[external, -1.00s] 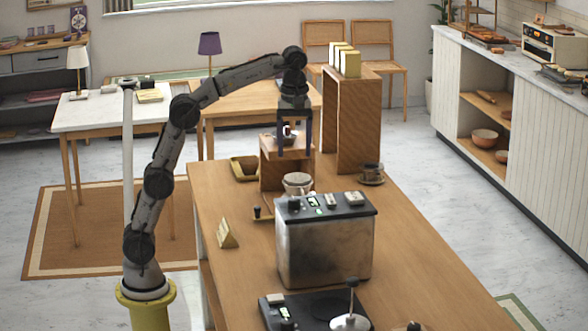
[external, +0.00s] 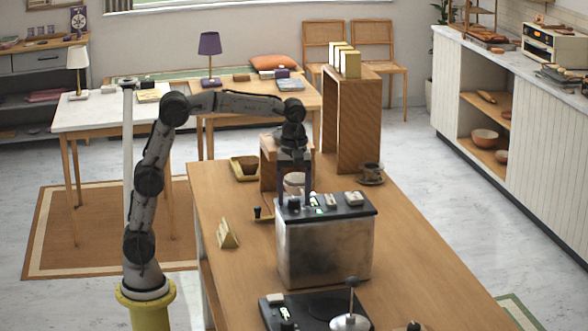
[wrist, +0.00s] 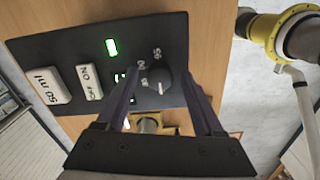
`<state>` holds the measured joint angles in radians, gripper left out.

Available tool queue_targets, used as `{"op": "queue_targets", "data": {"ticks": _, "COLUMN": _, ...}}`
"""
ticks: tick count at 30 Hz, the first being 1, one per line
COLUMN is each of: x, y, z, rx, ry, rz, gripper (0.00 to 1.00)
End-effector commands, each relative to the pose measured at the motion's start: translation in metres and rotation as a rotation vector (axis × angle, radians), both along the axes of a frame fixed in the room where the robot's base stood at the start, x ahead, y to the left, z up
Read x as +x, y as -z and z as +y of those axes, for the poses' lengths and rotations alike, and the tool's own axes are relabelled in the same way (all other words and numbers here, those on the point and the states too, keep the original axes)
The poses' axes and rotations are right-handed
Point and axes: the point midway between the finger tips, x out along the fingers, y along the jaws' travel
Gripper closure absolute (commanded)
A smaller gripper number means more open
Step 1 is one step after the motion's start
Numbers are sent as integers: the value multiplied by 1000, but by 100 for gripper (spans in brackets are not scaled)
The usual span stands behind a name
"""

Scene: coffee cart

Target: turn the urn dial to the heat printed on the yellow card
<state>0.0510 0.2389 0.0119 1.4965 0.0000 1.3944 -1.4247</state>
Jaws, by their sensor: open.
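The urn (external: 322,250) is a stained metal box with a black top panel, standing on the wooden counter. Its round dark dial (wrist: 158,79) sits near the right end of the panel in the wrist view, with small white numbers beside it and a pale pointer mark. The numbers are too small to read surely. My gripper (external: 295,202) is open and points down over the dial end, its two fingers on either side of the dial in the wrist view (wrist: 161,80). I cannot tell whether they touch it. The yellow card (external: 227,234) stands tilted on the counter's left; its print is unreadable.
The panel also bears an on/off switch (wrist: 89,82), a white button block (wrist: 51,86) and a green display (wrist: 111,47). A cup on a saucer (external: 370,180) is at the back right. The counter's right side is clear.

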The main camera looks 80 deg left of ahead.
Motion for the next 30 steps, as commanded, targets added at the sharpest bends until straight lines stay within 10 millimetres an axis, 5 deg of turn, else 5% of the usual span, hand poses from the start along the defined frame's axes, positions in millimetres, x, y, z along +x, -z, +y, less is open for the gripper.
{"op": "queue_targets", "data": {"ticks": 8, "x": 0, "y": 1, "z": 0, "rx": 0, "ry": 0, "rz": 0, "gripper": 31}}
{"op": "queue_targets", "data": {"ticks": 20, "x": 0, "y": 1, "z": 0, "rx": 0, "ry": 0, "rz": 0, "gripper": 100}}
{"op": "queue_targets", "data": {"ticks": 30, "x": 0, "y": 1, "z": 0, "rx": 0, "ry": 24, "rz": 0, "gripper": 100}}
